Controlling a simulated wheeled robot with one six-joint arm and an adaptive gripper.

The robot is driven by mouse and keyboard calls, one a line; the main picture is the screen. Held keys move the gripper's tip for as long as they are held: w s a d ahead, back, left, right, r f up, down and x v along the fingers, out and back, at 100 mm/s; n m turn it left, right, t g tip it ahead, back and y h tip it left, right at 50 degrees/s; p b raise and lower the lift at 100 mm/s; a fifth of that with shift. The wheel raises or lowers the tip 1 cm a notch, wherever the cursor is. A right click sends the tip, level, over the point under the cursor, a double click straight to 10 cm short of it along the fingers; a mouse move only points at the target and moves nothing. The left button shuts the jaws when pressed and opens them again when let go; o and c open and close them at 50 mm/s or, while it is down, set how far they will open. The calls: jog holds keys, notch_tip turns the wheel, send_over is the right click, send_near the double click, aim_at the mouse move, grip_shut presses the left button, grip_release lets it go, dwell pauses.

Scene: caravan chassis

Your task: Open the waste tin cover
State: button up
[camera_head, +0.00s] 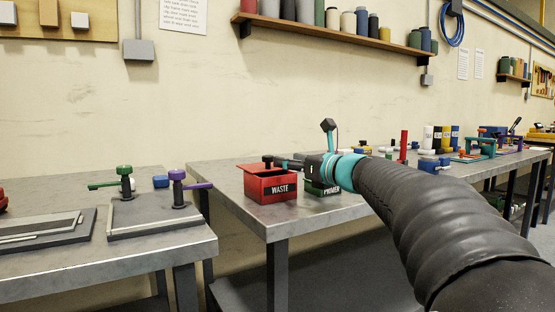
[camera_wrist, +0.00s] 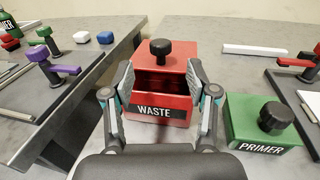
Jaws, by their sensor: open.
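The red waste tin (camera_head: 272,190) stands on the metal bench, and it also shows in the wrist view (camera_wrist: 168,120) with its white-on-black WASTE label facing me. Its red cover (camera_wrist: 178,65) carries a black knob (camera_wrist: 160,51). Below the cover's near edge a dark red recess shows above the label, so the cover looks partly raised or set back; its exact angle is unclear. My gripper (camera_wrist: 160,76) is open and empty, with a finger on each side of the tin's near part, nearer me than the knob. Whether the fingers touch the tin is unclear.
A green PRIMER tin (camera_wrist: 262,125) with a black knob stands close to the right. Another bench (camera_head: 150,250) with green and purple handled clamps is at the left, across a gap. A white bar (camera_wrist: 262,49) lies behind to the right. Bare bench top lies around the tin.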

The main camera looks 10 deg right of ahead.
aim_at(272, 160)
jog(key=shift+v, duration=1.45)
jog(key=shift+f, duration=0.1)
jog(key=c, duration=0.5)
jog(key=b+v, duration=0.2)
jog(key=b, duration=0.1)
jog(key=f+b+v, duration=0.1)
jog(key=b+v, duration=0.2)
jog(key=b, duration=0.1)
jog(key=shift+d, duration=0.25)
grip_shut()
jog(key=shift+s+d+r+b, duration=0.1)
jog(key=shift+s+d+b, duration=0.05)
jog(key=shift+s+b, duration=0.45)
jog(key=x, duration=1.4)
jog(key=shift+r, duration=0.1)
